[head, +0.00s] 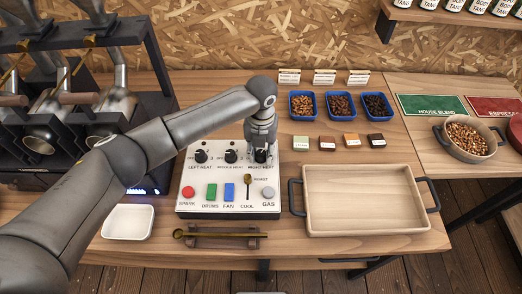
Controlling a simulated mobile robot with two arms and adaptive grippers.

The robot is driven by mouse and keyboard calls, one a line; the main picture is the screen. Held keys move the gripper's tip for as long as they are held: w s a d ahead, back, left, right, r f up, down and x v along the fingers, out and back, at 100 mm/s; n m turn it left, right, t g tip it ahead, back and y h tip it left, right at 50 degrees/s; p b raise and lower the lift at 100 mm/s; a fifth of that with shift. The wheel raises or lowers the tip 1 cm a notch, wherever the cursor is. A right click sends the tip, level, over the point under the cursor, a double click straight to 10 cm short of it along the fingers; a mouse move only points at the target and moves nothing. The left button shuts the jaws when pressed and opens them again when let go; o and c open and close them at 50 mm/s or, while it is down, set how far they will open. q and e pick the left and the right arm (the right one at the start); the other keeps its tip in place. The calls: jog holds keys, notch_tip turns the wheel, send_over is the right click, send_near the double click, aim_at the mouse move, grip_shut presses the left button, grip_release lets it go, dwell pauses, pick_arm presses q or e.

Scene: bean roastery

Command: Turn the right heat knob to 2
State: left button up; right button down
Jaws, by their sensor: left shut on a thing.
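The white control panel (210,209) lies on the wooden bench in the head view. It has three heat knobs along its back row. The left heat knob (201,156) and the middle heat knob (231,156) are black and in plain view. My left gripper (261,155) points down over the right heat knob and is shut on it. The gripper hides most of that knob and its dial marks, so I cannot read its setting. My right gripper is not in view.
In front of the knobs are a red button (188,192), green and blue switches, a lever (247,187) and a grey gas button (268,192). A beige tray (365,231) stands right of the panel. Blue bean trays (302,117) are behind. A roaster rack stands left.

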aim_at(261, 152)
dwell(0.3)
pick_arm(q)
jog(key=o, duration=1)
jog(key=shift+o, duration=0.2)
notch_tip(261, 152, up, 12)
